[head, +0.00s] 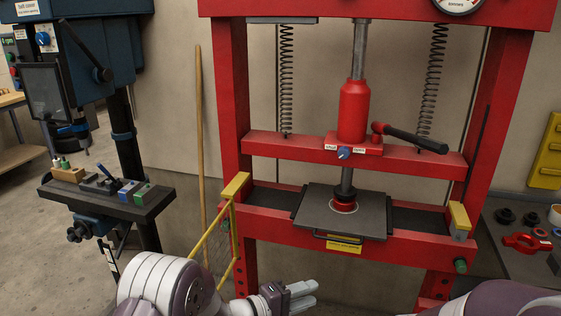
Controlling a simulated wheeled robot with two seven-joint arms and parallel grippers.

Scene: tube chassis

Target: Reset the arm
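A red shop press (233,90) stands in front of me. Its red jack (353,110) has a black-handled lever (415,138) that points right and slightly down. The ram comes down to a red-rimmed round part (344,205) on the dark press plate (315,212). My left gripper (312,293) is at the bottom centre, in front of and below the plate, apart from the press. Its two pale fingers lie side by side, with nothing seen between them; the gap is too small to judge. Part of my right arm shows at the bottom right; its gripper is out of view.
A yellow guard frame (235,186) sticks out from the press's left post, close to my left arm. A drill press (120,120) stands at the left. A bench with dark parts and a red tool (526,243) is at the right.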

